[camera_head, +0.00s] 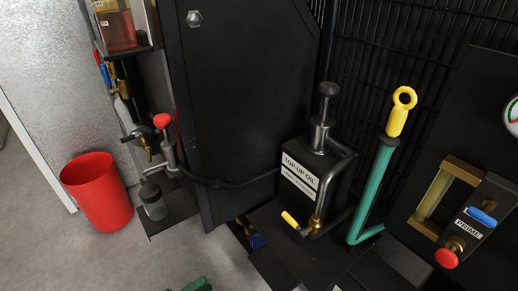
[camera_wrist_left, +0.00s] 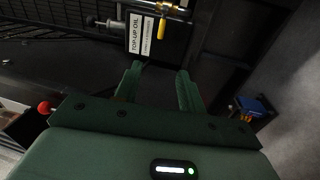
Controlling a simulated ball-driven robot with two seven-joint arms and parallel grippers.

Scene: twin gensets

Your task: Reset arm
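My left gripper shows in the left wrist view (camera_wrist_left: 160,70) as two green fingers set apart, with nothing between them. In the head view only a small green part of it (camera_head: 197,285) shows at the bottom edge, over the grey floor. The fingers point toward the black top-up oil can (camera_head: 304,177), which stands beyond them; its white label (camera_wrist_left: 143,33) shows in the wrist view. My right gripper is in neither view.
A red bin (camera_head: 98,192) stands at the left. A red-knobbed valve (camera_head: 163,122) sits beside the black cabinet (camera_head: 240,90). A teal lever with a yellow handle (camera_head: 372,190) and a prime panel (camera_head: 468,228) are at the right. Bare floor lies at lower left.

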